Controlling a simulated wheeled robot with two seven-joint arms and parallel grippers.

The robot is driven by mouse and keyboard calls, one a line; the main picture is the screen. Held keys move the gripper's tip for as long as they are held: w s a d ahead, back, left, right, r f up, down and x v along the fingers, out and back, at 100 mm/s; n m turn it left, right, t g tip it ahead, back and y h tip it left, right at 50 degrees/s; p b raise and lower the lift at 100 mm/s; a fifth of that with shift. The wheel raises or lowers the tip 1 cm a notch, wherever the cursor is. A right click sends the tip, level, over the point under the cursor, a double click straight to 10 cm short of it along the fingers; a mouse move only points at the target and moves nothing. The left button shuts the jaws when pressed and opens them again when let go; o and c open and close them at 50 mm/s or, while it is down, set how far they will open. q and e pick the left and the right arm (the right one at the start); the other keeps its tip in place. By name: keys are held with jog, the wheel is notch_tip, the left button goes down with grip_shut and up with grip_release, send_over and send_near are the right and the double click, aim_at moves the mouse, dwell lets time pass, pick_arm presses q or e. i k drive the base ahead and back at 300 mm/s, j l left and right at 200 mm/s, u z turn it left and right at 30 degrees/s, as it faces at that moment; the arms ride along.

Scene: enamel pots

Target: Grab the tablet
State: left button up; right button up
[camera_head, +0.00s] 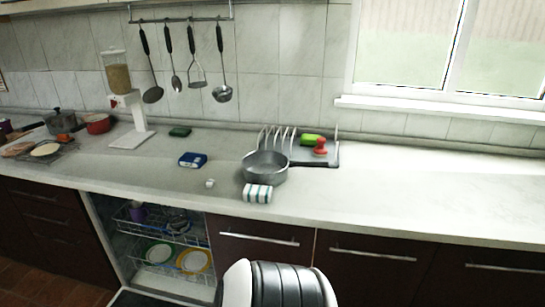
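No flat screen-type tablet shows. A small whitish lump (209,183) lies on the counter (400,205) near its front edge and may be the tablet; it is too small to tell for certain. A dark blue box or packet (193,160) lies a little behind it and to its left, apart from it.
Behind stands a dish rack (280,141). The open dishwasher (165,240) holds plates below. The right counter is clear.

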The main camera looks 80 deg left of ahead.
aim_at(210, 183)
jog(key=u, duration=3.2)
